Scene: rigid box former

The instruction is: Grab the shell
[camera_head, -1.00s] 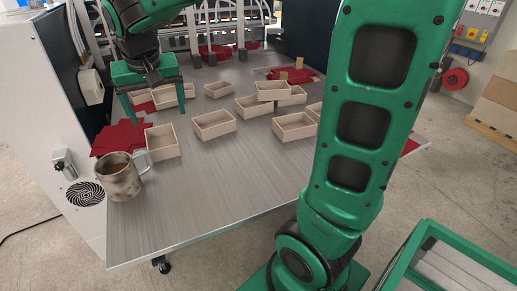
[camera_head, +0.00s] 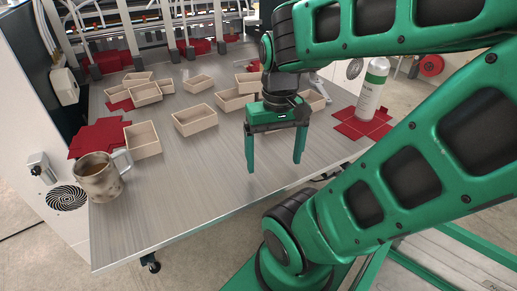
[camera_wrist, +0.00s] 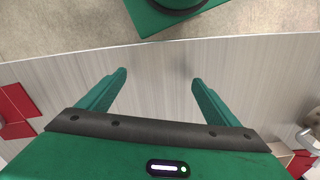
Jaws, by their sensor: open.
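Several open, pale, shallow box shells lie on the metal table. One (camera_head: 143,139) is at the left by a red sheet, one (camera_head: 195,119) is near the middle, and one (camera_head: 233,97) is farther back. I cannot tell which one is meant. My gripper (camera_head: 274,166) is open and empty, pointing down over the bare front part of the table, to the right of the middle shell and apart from it. In the wrist view my gripper's fingers (camera_wrist: 160,77) stand wide apart with only bare table between them. My forearm and gripper partly hide shells at the right.
A mug (camera_head: 98,178) stands at the table's front left. A white and green bottle (camera_head: 372,90) stands on a red sheet (camera_head: 352,128) at the right. Another red sheet (camera_head: 92,137) lies at the left. The front middle of the table (camera_head: 185,180) is clear.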

